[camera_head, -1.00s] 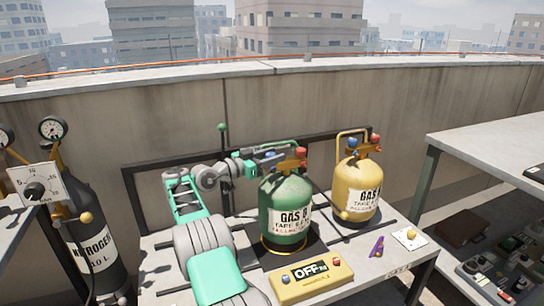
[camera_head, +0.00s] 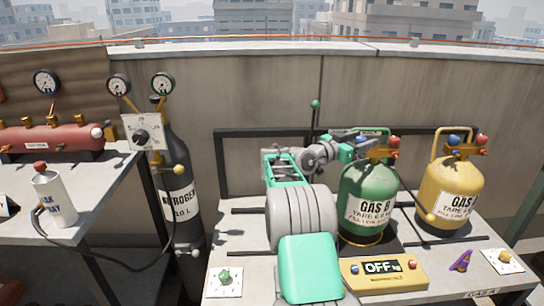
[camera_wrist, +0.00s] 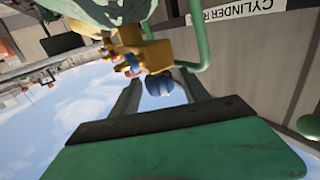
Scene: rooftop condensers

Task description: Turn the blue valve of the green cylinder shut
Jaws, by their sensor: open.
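The green cylinder (camera_head: 366,194), labelled GAS B, stands upright on the bench with a brass valve block on top. Its blue valve (camera_wrist: 160,83) is clearest in the wrist view, between the two dark fingers of my gripper (camera_wrist: 159,78). The fingers look open, with a gap on each side of the valve; I cannot tell if either touches it. In the head view my gripper (camera_head: 360,145) reaches the cylinder's top from the left and largely hides the blue valve. Red knobs (camera_head: 394,141) show on the right of the block.
A yellow cylinder (camera_head: 449,195) with a blue and a red knob stands close on the right. A yellow box reading OFF (camera_head: 384,272) lies in front. A green handle loop (camera_wrist: 200,45) is near my fingers. A nitrogen cylinder (camera_head: 180,190) stands left.

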